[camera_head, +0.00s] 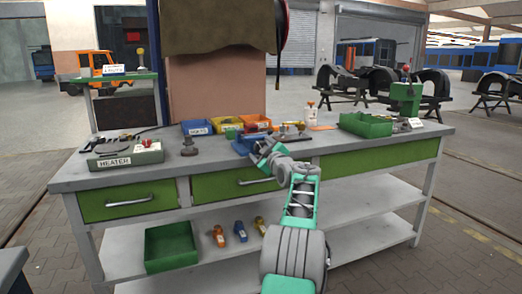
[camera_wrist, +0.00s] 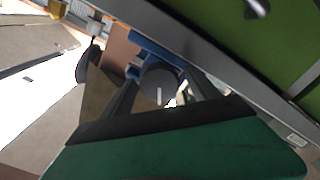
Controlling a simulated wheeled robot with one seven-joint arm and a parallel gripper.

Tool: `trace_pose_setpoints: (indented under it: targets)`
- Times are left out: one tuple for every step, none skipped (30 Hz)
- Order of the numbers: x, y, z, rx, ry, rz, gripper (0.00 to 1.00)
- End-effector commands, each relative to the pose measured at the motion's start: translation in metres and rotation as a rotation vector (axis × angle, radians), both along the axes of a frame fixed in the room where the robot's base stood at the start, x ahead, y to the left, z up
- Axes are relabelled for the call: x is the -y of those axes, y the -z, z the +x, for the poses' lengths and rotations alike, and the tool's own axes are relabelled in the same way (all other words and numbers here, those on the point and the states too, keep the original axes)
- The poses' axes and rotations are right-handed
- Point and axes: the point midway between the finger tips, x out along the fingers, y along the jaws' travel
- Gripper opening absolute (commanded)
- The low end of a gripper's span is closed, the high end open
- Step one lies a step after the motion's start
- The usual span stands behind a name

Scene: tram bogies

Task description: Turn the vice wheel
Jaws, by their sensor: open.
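The blue vice (camera_head: 243,146) sits at the front edge of the workbench, left of my gripper in the head view. In the wrist view its blue body (camera_wrist: 152,48) shows beyond a grey round wheel (camera_wrist: 160,84). My gripper (camera_head: 262,153) is at the front of the vice and hides most of the wheel in the head view. In the wrist view my gripper (camera_wrist: 163,90) is open, with one dark finger on each side of the wheel. I cannot tell whether either finger touches it.
The workbench (camera_head: 340,151) has green drawers below its top. Small bins (camera_head: 196,127), a green tray (camera_head: 366,125) and a heater box (camera_head: 125,157) stand on it. A green crate (camera_head: 171,247) is on the lower shelf. The front edge lies close to my gripper.

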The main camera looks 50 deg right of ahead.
Motion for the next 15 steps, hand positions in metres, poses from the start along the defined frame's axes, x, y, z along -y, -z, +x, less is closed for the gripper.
trace_pose_setpoints:
  targets:
    - [0.000,0.000,0.000,0.000,0.000,0.000,0.70]
    - [0.000,0.000,0.000,0.000,0.000,0.000,0.70]
    - [0.000,0.000,0.000,0.000,0.000,0.000,0.70]
    - [0.000,0.000,0.000,0.000,0.000,0.000,0.70]
    - [0.000,0.000,-0.001,0.000,0.000,0.000,0.70]
    - [-0.001,0.000,-0.002,0.000,0.001,0.000,0.70]
    - [-0.002,-0.001,-0.004,0.000,0.001,0.000,0.70]
    - [-0.003,-0.001,-0.007,0.001,0.002,0.000,0.70]
    - [-0.006,-0.001,-0.011,0.000,0.001,0.000,0.70]
    - [-0.008,-0.002,-0.015,-0.001,0.001,-0.001,0.70]
    - [-0.011,-0.001,-0.020,-0.001,0.001,-0.001,0.70]
    - [-0.015,-0.001,-0.027,0.001,0.003,-0.001,0.70]
    - [-0.018,-0.002,-0.033,0.000,0.004,0.000,0.70]
    - [-0.021,-0.001,-0.037,0.000,0.003,0.000,0.70]
    - [-0.025,-0.001,-0.044,0.000,0.003,0.000,0.70]
